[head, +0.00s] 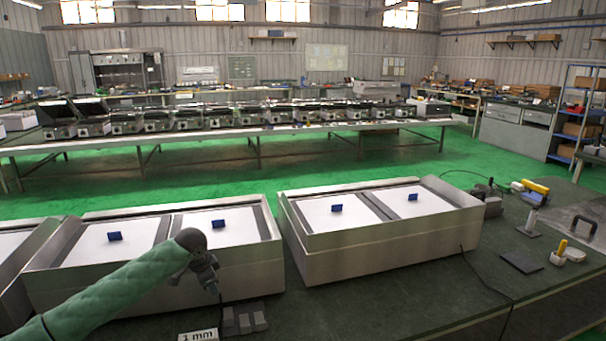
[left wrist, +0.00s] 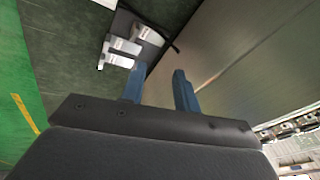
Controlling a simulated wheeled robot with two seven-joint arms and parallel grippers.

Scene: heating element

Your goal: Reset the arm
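My left arm, in a green sleeve, reaches in from the lower left of the head view. Its gripper (head: 212,284) hangs in front of a metal box with white panels (head: 133,283). In the left wrist view the two blue fingers of my left gripper (left wrist: 158,86) stand apart with nothing visible between them. Dark blocks with pale metal pieces (head: 243,318) lie on the bench just right of and below the gripper; pale metal pieces (left wrist: 124,46) also show ahead of the fingers in the left wrist view. My right gripper is not in view.
A second metal box (head: 390,253) stands to the right, with blue tabs on its white panels. A "1 mm" label (head: 198,335) lies at the front. A dark flat plate (head: 521,262), yellow-handled tools (head: 534,190) and a cable lie at the right. The bench's front middle looks fairly clear.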

